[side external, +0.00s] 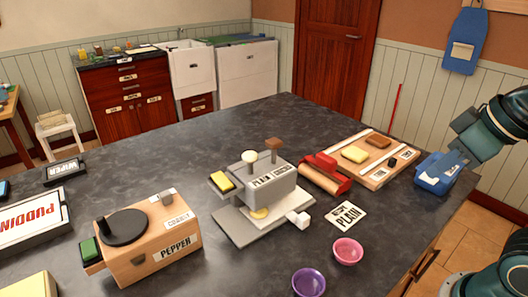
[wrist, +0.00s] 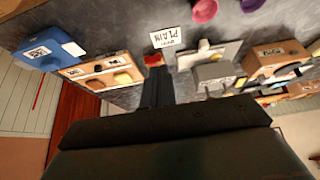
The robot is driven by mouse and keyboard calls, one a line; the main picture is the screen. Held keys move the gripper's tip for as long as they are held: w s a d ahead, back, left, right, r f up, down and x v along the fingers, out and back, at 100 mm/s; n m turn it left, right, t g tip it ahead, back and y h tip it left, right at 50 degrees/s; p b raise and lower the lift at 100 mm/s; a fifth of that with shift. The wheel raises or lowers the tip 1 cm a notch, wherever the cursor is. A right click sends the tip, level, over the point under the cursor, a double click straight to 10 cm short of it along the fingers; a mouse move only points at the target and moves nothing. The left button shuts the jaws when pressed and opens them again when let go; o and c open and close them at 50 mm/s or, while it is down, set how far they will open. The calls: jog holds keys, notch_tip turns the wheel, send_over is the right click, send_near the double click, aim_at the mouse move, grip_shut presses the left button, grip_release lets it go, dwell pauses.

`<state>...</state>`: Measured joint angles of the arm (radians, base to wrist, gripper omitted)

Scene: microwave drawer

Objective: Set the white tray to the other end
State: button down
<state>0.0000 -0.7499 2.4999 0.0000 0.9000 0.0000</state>
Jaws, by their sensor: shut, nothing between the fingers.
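I cannot tell for sure which thing is the white tray. A pale grey plate (side external: 236,228) lies under the grey lever machine (side external: 268,186) mid-counter, with a white cube knob (side external: 298,218) at its right. A flat black-framed white panel marked PUDDING (side external: 32,226) lies at the far left. In the wrist view, the grey machine (wrist: 214,72) is right of my gripper (wrist: 157,72). My gripper's dark fingers are together and empty, overlapping a red part (wrist: 153,59) in the picture. In the side view my arm is at the right, above the blue box (side external: 436,174); its fingertips are unclear there.
A wooden board (side external: 376,182) with yellow and brown blocks lies beside the red piece (side external: 322,178). A PLAIN card (side external: 346,216), pink bowl (side external: 347,251) and purple bowl (side external: 308,282) are in front. A wooden PEPPER box (side external: 150,262) stands left. The back-middle counter is clear.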

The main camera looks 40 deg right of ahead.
jog(key=c, duration=1.3)
grip_release()
jog(key=shift+w+r, duration=0.1)
jog(key=shift+w, duration=0.05)
jog(key=shift+o, duration=0.3)
jog(key=shift+w+a, duration=0.15)
jog(key=shift+w, duration=0.05)
jog(key=g, duration=0.6)
send_over(304, 216)
notch_tip(304, 216, down, 4)
jog(key=shift+a, duration=0.1)
notch_tip(304, 216, down, 14)
jog(key=shift+r, duration=0.15)
jog(key=shift+c, duration=0.4)
